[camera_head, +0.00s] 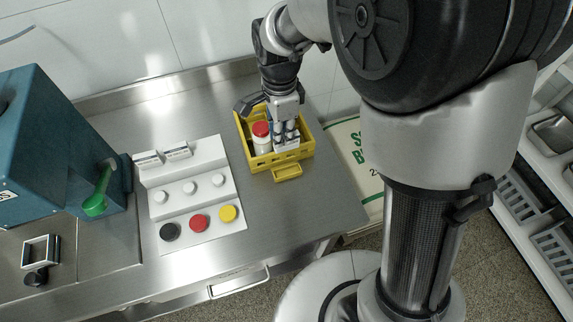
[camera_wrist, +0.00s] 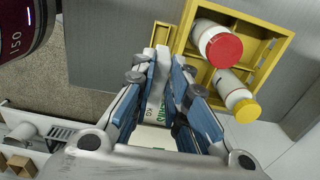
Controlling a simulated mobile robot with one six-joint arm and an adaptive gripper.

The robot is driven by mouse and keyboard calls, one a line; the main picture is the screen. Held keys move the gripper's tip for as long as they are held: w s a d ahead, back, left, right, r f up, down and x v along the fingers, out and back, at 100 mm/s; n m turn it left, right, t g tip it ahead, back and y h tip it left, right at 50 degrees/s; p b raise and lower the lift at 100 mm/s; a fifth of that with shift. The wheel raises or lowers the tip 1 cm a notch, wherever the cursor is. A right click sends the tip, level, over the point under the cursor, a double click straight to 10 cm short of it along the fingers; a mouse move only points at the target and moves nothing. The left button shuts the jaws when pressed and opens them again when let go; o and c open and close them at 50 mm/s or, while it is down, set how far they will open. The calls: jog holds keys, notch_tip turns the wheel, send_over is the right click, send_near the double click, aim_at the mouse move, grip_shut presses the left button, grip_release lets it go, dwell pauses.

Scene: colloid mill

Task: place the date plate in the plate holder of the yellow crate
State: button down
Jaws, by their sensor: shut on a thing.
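The yellow crate (camera_head: 263,163) stands at the right part of the steel bench. The plate holder (camera_head: 288,172) is the small yellow tray sticking out from its front side; in the wrist view it shows as a yellow edge (camera_wrist: 160,33) beside the fingertips. My gripper (camera_head: 287,140) points down over the crate's front right. It is shut on the date plate (camera_wrist: 156,82), a thin white plate held upright between the blue-padded fingers. The plate's tip is close to the holder; I cannot tell whether they touch. The fingers hide part of the holder.
A red-capped jar (camera_head: 262,131) and a yellow-capped jar (camera_wrist: 239,98) are in the crate. A white stand (camera_head: 190,190) with several caps and two plates is to the left. A blue machine (camera_head: 60,140) with a green scoop (camera_head: 97,195) is farther left.

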notch_tip(320, 180, down, 13)
jog(key=b, duration=0.3)
jog(key=shift+d+b, duration=0.1)
jog(key=shift+b, duration=0.25)
jog(key=shift+f, duration=0.2)
jog(key=c, duration=2)
grip_release()
jog(key=shift+o, duration=0.8)
jog(key=shift+r, duration=0.1)
